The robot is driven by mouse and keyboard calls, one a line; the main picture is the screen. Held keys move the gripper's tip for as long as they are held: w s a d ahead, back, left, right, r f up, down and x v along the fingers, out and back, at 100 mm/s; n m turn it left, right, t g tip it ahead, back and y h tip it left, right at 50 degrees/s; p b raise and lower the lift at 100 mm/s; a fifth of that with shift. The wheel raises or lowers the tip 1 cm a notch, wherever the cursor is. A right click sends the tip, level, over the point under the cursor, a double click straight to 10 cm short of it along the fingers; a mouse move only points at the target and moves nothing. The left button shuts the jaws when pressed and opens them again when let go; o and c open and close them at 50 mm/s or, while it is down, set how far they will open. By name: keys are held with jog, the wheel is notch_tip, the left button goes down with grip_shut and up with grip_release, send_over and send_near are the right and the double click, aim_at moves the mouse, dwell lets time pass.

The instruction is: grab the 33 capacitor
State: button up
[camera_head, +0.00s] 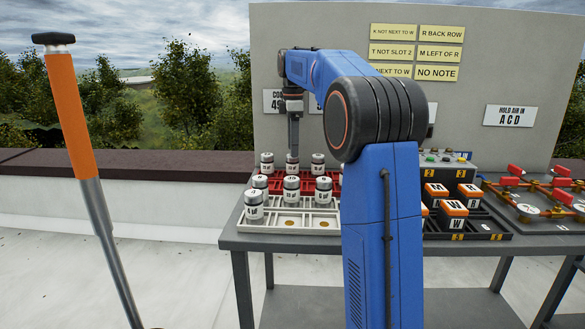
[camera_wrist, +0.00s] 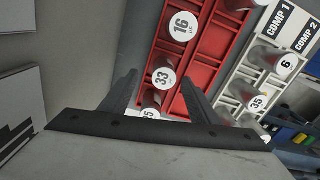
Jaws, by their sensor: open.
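The 33 capacitor (camera_wrist: 163,77) is a silvery can with a white top marked 33, standing in the red tray (camera_wrist: 205,60) in the wrist view. My gripper (camera_wrist: 162,80) is open, with one dark finger on each side of this capacitor in the picture. I cannot tell whether the fingers touch it or how high above it they are. In the head view my gripper (camera_head: 293,152) points straight down over the middle of the back row of cans in the red tray. The numbers there are too small to read.
The 16 capacitor (camera_wrist: 180,27) and the 35 capacitor (camera_wrist: 150,113) stand close on either side in the same red tray. A white tray (camera_head: 288,224) with several cans stands in front. Orange-topped blocks (camera_head: 458,208) and red-handled valves (camera_head: 508,182) are on the right.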

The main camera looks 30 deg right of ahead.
aim_at(293, 159)
jog(key=shift+s+a+f, duration=0.15)
jog(key=shift+s+f, duration=0.05)
jog(key=shift+f, duration=1.1)
jog(key=shift+s+a+f, duration=0.1)
jog(key=shift+s+f, duration=0.05)
jog(key=shift+f, duration=1.15)
jog(key=c, duration=1.2)
jog(key=shift+r, duration=0.1)
